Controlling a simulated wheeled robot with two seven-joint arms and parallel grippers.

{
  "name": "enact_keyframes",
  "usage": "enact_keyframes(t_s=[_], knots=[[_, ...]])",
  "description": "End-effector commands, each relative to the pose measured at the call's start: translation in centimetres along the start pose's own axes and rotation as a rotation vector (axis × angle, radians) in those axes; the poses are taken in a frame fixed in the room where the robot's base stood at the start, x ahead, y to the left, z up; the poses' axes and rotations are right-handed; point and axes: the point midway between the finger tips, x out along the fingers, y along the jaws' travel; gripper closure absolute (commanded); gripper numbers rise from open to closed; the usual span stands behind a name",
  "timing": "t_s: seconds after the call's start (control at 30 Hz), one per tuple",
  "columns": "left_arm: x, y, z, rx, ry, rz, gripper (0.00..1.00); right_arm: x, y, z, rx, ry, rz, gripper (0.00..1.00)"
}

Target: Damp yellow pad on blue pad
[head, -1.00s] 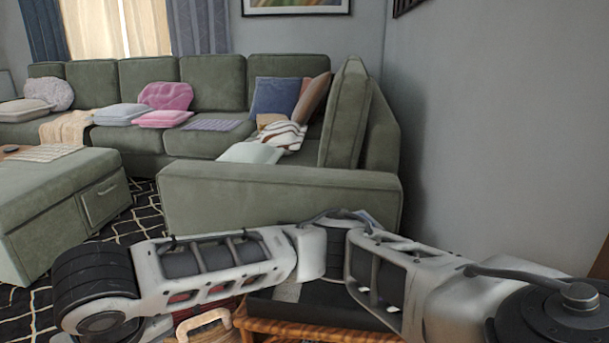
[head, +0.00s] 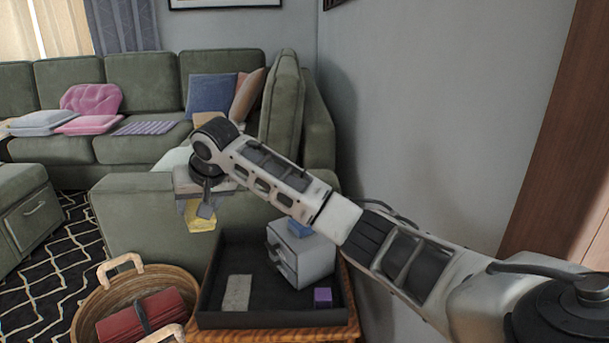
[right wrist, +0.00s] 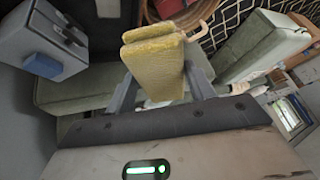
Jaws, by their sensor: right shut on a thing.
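The yellow pad (head: 201,218) is held in my right gripper (head: 205,203), in the air in front of the green sofa arm, left of the black tray. In the right wrist view the yellow pad (right wrist: 154,62) sits between the two fingers, looking folded or doubled. The blue pad (head: 299,229) lies on top of a small grey drawer box (head: 305,260) in the tray, to the right of the gripper and apart from it. The blue pad (right wrist: 42,64) also shows at the left of the wrist view. My left gripper is out of view.
The black tray (head: 212,290) rests on a wooden table (head: 275,335) and also holds a flat grey piece (head: 236,292) and a purple cube (head: 322,297). A wicker basket (head: 90,300) with a dark red item stands left. A wall is close behind right.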

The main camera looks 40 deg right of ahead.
Motion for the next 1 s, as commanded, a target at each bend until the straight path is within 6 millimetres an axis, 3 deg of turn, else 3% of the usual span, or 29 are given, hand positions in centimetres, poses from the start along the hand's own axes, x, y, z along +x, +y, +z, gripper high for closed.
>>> enact_keyframes(t_s=[0.03,0.2,0.4,0.5,0.7,1.0], knots=[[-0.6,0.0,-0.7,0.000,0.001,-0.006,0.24,0.0,2.4,-1.6,0.036,0.012,0.005,0.64],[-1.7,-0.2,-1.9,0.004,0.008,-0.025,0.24,1.0,10.6,-5.1,0.130,0.072,0.008,0.64],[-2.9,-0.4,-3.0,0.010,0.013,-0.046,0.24,2.1,20.2,-6.1,0.232,0.142,0.015,0.64],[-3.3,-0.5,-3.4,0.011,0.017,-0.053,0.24,2.5,23.8,-5.8,0.267,0.170,0.018,0.64],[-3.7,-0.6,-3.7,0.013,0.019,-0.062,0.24,2.9,27.7,-5.0,0.302,0.205,0.023,0.64],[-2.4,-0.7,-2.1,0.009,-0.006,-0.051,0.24,3.9,28.4,-4.4,0.307,0.212,0.022,0.64]])
